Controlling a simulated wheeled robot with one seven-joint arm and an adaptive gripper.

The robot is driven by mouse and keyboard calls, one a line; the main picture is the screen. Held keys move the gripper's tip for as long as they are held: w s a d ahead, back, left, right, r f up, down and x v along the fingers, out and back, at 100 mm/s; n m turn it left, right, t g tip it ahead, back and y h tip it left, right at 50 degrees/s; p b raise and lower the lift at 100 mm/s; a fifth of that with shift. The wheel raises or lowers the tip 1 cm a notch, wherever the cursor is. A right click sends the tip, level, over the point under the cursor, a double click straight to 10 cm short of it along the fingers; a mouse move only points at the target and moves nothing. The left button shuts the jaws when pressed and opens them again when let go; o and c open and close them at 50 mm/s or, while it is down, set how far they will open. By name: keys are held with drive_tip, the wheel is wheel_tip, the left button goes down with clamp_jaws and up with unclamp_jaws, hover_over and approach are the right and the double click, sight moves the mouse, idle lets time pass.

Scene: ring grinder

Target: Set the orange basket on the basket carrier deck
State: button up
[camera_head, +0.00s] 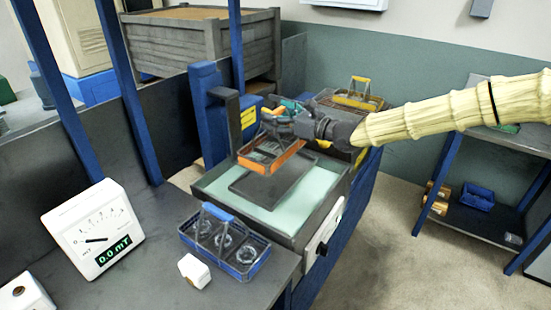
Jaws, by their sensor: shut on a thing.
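The orange basket (287,158) hangs from my gripper (272,122), roughly level, above the open tank of pale green liquid (215,186). My gripper is shut on the basket's handle; its fingers partly hide the handle and the back of the basket. A dark rectangular frame (302,186), which looks like the basket carrier deck, lies in the tank beneath the basket. The basket appears above the frame, but the exact gap is hard to tell. My arm reaches in from the right.
A blue-handled basket with several rings (248,268) and a white block (194,271) stand on the front bench beside a meter (95,229). A yellow-handled basket (356,99) is behind the tank. A blue post (208,115) rises at the tank's back left.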

sight(277, 150)
wheel_tip(277, 150, down, 9)
drive_tip(key=shift+p, duration=1.15)
drive_tip(key=shift+f, duration=0.1)
drive_tip(key=o, duration=1.5)
drive_tip(key=b+v, duration=0.3)
drive_tip(key=v, duration=0.9)
drive_tip(key=shift+w, duration=0.1)
